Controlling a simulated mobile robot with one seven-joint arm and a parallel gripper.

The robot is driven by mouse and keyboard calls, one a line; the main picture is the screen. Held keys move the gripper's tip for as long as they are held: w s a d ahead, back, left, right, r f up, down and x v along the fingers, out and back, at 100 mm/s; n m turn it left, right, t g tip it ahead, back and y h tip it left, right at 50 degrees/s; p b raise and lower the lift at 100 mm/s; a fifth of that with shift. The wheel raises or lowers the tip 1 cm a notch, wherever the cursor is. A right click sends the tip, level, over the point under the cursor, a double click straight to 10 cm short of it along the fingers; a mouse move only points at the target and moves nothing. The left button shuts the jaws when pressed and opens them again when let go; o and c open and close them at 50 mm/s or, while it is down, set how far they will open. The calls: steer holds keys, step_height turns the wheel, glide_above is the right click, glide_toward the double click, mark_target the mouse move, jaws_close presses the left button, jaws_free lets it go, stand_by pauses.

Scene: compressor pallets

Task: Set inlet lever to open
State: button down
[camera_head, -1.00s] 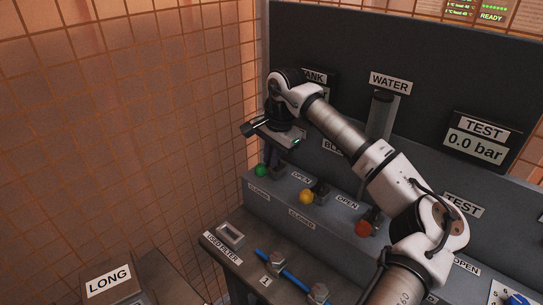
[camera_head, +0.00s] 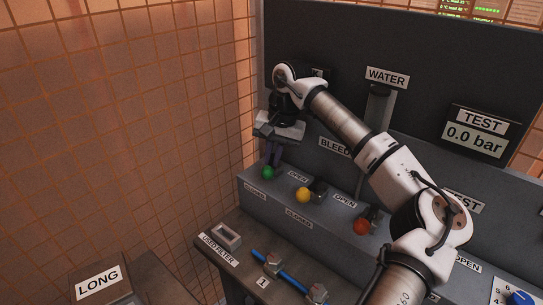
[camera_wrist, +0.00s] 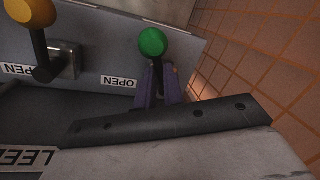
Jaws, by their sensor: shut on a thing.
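A lever with a green ball knob (camera_head: 267,173) stands at the left end of the grey panel, between a CLOSED label and an OPEN label (camera_head: 297,176). No inlet label is readable. My gripper (camera_head: 271,158) is above this lever, shut on it just behind the knob. In the wrist view the purple fingers (camera_wrist: 158,88) flank the lever's stem, and the green knob (camera_wrist: 152,42) sticks out past their tips. The OPEN label (camera_wrist: 119,81) is close beside the fingers there. The stem is mostly hidden between the fingers.
A yellow-knobbed lever (camera_head: 303,195) and a red-knobbed lever (camera_head: 361,227) stand to the right. The dark back panel (camera_head: 330,40) rises behind, and a tiled wall (camera_head: 120,110) is close on the left. A lower bench holds a used-filter slot (camera_head: 227,236) and a blue hose (camera_head: 265,258).

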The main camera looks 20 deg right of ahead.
steer(key=shift+r, duration=0.1)
stand_by(0.3)
steer(key=c, duration=1.5)
jaws_free()
step_height(320, 180, up, 20)
steer(key=b, duration=0.1)
